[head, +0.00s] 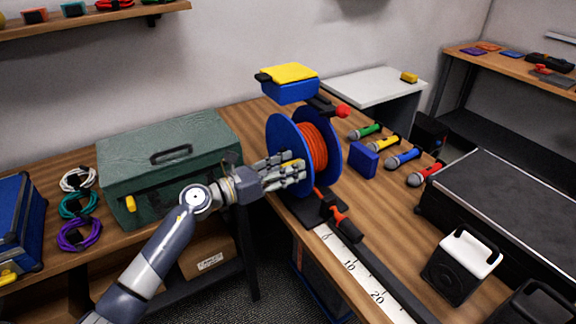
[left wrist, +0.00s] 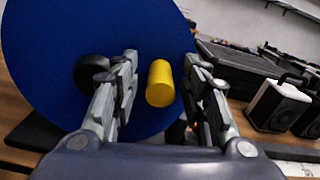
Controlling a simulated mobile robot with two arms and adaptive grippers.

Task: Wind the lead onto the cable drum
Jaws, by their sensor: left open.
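The cable drum (head: 292,150) stands on the wooden bench, with two blue flanges and an orange lead (head: 316,143) wound between them. In the left wrist view the near blue flange (left wrist: 60,30) fills the left side. A yellow crank handle (left wrist: 160,83) sticks out from it, between my left fingers. My left gripper (head: 290,172) is open around the handle, with gaps on both sides; it also shows in the left wrist view (left wrist: 160,75). A short orange piece with a black end (head: 340,222) lies in front of the drum. My right gripper is not in view.
A green toolbox (head: 170,165) stands left of the drum, near several coiled cables (head: 75,205). A small blue box (head: 363,160) and several microphones (head: 402,158) lie to the right. A printed ruler strip (head: 362,268) runs along the bench edge. A black case (head: 510,200) stands at right.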

